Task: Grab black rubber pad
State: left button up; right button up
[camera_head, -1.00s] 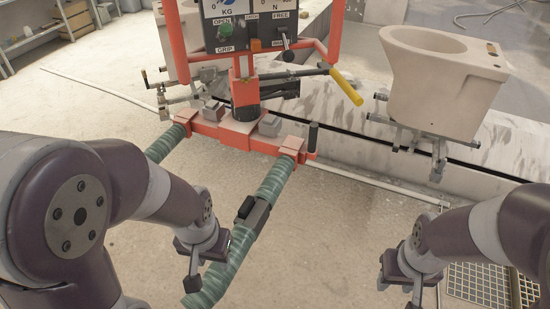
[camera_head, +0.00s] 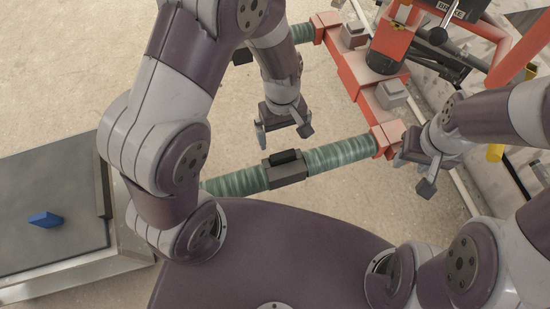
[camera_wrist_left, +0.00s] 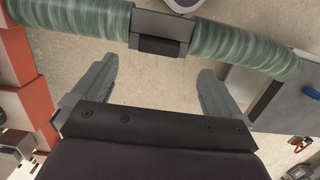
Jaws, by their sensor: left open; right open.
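A small black pad (camera_head: 286,157) sits on a grey block (camera_head: 287,174) around the green ribbed tube (camera_head: 340,155). I take this to be the rubber pad. My left gripper (camera_head: 284,134) is open and empty, just beyond the pad, over the floor between two green tubes. In the left wrist view the pad (camera_wrist_left: 160,45) lies ahead of the spread fingers (camera_wrist_left: 155,85), apart from both. My right gripper (camera_head: 412,172) is open beside the tube's end at the orange frame, with nothing visible in it.
The orange frame (camera_head: 350,77) stands at upper right, close to my right arm. A second green tube (camera_head: 303,33) has a dark block (camera_head: 243,56) partly hidden by my left arm. A dark-topped table (camera_head: 50,185) with a blue piece (camera_head: 45,219) stands at left.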

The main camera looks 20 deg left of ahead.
aim_at(283, 154)
pick_arm(q)
notch_tip(283, 154, down, 9)
jog(key=shift+f+b, duration=0.2)
jog(key=shift+b, duration=0.25)
jog(key=c, duration=1.4)
jog(key=shift+r, duration=0.15)
